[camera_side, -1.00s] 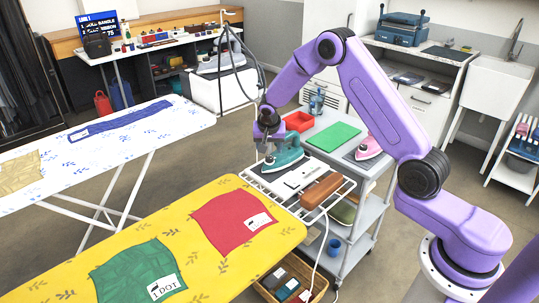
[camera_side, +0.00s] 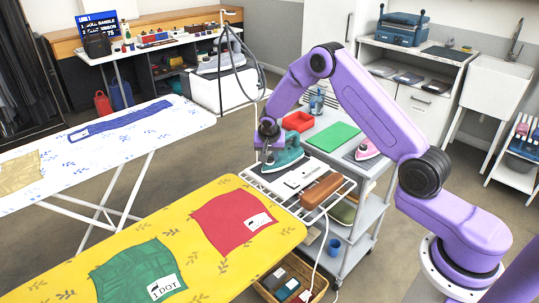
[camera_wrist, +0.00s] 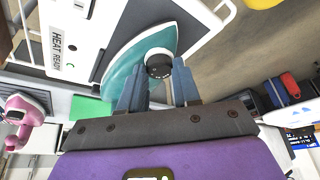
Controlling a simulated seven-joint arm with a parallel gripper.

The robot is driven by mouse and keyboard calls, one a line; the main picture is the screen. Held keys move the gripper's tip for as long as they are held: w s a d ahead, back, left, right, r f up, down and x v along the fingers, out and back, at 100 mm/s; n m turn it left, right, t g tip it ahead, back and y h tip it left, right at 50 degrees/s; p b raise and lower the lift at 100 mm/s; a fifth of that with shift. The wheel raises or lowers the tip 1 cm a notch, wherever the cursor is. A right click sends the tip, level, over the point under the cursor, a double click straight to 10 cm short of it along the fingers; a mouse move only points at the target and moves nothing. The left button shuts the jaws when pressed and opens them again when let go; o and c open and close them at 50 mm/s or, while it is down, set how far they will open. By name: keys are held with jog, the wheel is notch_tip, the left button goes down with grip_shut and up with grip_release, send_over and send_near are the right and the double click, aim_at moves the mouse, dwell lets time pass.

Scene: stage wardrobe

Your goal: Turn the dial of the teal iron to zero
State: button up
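The teal iron (camera_side: 287,155) sits on the dark rest at the end of the yellow ironing board, below my gripper (camera_side: 268,153). In the wrist view the teal iron (camera_wrist: 127,62) lies under my fingers, and its round black dial (camera_wrist: 158,66) faces the camera, with a white ring beside it. My gripper (camera_wrist: 159,72) is open, one blue-grey finger on each side of the dial. A gap shows between the fingertips and the dial; whether either touches it I cannot tell. The dial's setting is too small to read.
A white panel labelled "HEAT READY" (camera_wrist: 65,40) is beside the iron. A brown block (camera_side: 321,190) lies on the white wire rack. A red cloth (camera_side: 233,222) lies on the yellow board.

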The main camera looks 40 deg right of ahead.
jog(key=n, duration=0.2)
jog(key=n+y, duration=0.1)
jog(key=n, duration=0.1)
jog(key=shift+s+d+n+t+y, duration=0.15)
jog(key=shift+n+t+y, duration=0.15)
jog(key=shift+t, duration=0.1)
jog(key=o, duration=1.1)
jog(key=shift+r, duration=0.1)
jog(key=v, duration=1.7)
jog(key=shift+s, duration=0.2)
